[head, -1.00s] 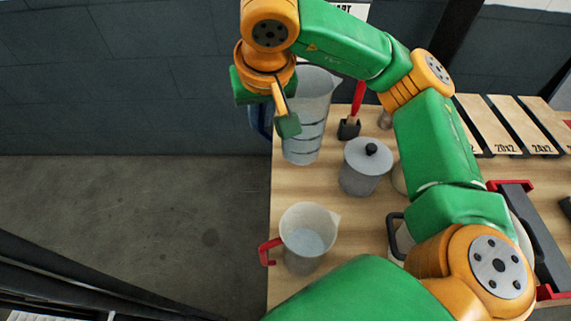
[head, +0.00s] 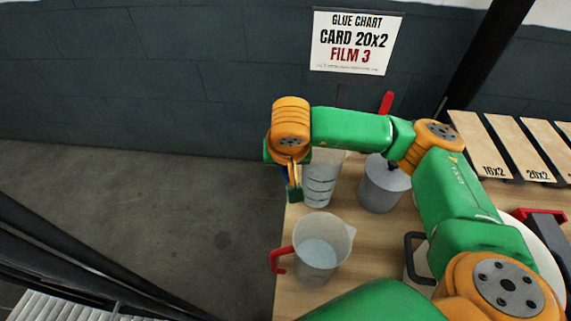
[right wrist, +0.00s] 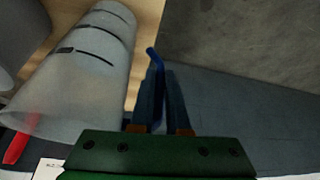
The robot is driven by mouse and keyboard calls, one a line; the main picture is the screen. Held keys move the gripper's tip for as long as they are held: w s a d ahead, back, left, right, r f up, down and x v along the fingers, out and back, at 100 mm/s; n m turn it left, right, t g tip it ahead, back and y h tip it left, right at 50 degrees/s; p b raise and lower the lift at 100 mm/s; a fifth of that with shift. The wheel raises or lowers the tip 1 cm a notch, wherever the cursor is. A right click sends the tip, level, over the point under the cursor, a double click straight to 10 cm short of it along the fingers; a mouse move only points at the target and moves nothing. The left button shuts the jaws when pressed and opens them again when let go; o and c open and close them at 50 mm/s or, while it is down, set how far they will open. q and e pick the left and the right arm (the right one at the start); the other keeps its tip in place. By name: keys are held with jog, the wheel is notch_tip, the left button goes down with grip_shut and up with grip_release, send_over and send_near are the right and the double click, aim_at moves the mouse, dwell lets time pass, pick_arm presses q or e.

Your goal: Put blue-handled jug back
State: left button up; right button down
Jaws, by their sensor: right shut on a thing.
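The blue-handled jug (head: 321,187) is a tall, translucent vessel with dark bands, at the table's left side. My arm hides its upper part in the head view. My right gripper (head: 294,194) is at its left side. In the right wrist view, the gripper (right wrist: 158,105) is shut on the jug's blue handle (right wrist: 154,58), and the jug's body (right wrist: 85,75) lies left of the fingers. I cannot tell whether the base touches the table. My left gripper is out of view.
A red-handled jug (head: 322,252) stands nearer on the table (head: 376,246). A grey lidded pot (head: 382,188) stands right of the blue-handled jug. A glue chart (head: 356,43) hangs on the wall. Wooden boards (head: 483,145) lie at the right. Floor is open left of the table.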

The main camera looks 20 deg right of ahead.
jog(key=shift+f, duration=0.15)
jog(key=c, duration=0.9)
grip_release()
jog(key=shift+r, duration=0.25)
jog(key=shift+a+r, duration=0.1)
jog(key=shift+r, duration=0.1)
jog(key=b+v, duration=0.1)
jog(key=v, duration=1)
jog(key=shift+s+r, duration=0.2)
